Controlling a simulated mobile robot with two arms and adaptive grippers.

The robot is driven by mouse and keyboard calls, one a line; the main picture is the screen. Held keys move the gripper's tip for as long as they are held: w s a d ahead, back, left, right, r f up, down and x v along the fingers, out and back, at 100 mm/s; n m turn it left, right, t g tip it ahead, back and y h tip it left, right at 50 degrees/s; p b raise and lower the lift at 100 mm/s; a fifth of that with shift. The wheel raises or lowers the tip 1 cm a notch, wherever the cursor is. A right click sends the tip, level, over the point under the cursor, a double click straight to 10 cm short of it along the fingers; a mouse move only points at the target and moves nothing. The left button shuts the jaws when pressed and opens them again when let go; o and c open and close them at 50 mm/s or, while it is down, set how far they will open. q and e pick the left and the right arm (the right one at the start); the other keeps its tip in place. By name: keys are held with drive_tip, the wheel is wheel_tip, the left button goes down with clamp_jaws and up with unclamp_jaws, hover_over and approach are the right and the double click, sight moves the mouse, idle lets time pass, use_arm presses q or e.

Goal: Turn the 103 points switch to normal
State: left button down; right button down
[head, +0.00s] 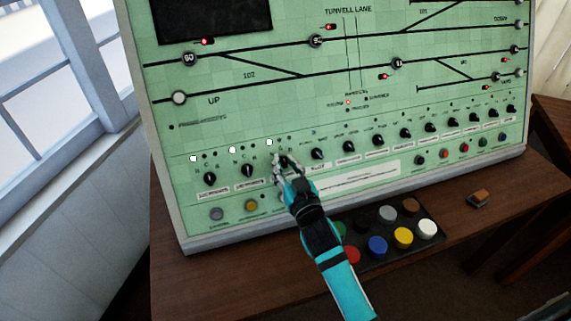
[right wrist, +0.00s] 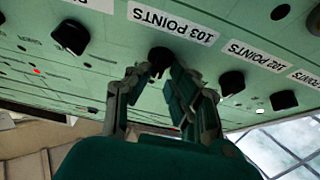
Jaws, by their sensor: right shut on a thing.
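The 103 points switch is a black rotary knob (right wrist: 158,58) beside the label reading 103 POINTS (right wrist: 172,22) in the right wrist view. My right gripper (right wrist: 152,76) is shut on this knob, with its fingers on either side of it. In the head view my right gripper (head: 284,160) reaches the third knob from the left on the green panel (head: 250,100) and hides that knob. The knob's pointer direction cannot be seen clearly. A white lamp (head: 269,142) glows just above and left of the gripper. My left gripper is not in view.
Neighbouring black knobs stand close on both sides, such as the 102 knob (head: 247,171) and another (head: 317,154). A dark tray (head: 368,226) with several coloured round pieces lies on the brown desk (head: 460,225) below the panel. A small brown-topped block (head: 480,198) lies at right.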

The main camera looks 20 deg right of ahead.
drive_tip(key=shift+d+r+n+y+p, duration=0.2)
drive_tip(key=shift+n+y+p, duration=0.15)
drive_tip(key=shift+n+p, duration=0.3)
drive_tip(key=shift+d+r+n+y+p, duration=0.15)
drive_tip(key=shift+n+y+p, duration=0.2)
drive_tip(key=shift+n+p, duration=0.3)
drive_tip(key=n+y+p, duration=0.1)
drive_tip(key=n+p, duration=0.1)
drive_tip(key=n, duration=0.1)
drive_tip(key=shift+r+g+y, duration=0.1)
drive_tip(key=shift+g+y, duration=0.2)
drive_tip(key=shift+g, duration=0.1)
drive_tip(key=n+g+y+p, duration=0.1)
drive_tip(key=n+y+p, duration=0.1)
drive_tip(key=n+p, duration=0.2)
drive_tip(key=shift+w+n, duration=0.1)
drive_tip(key=shift+n, duration=0.8)
drive_tip(key=shift+g+y, duration=0.3)
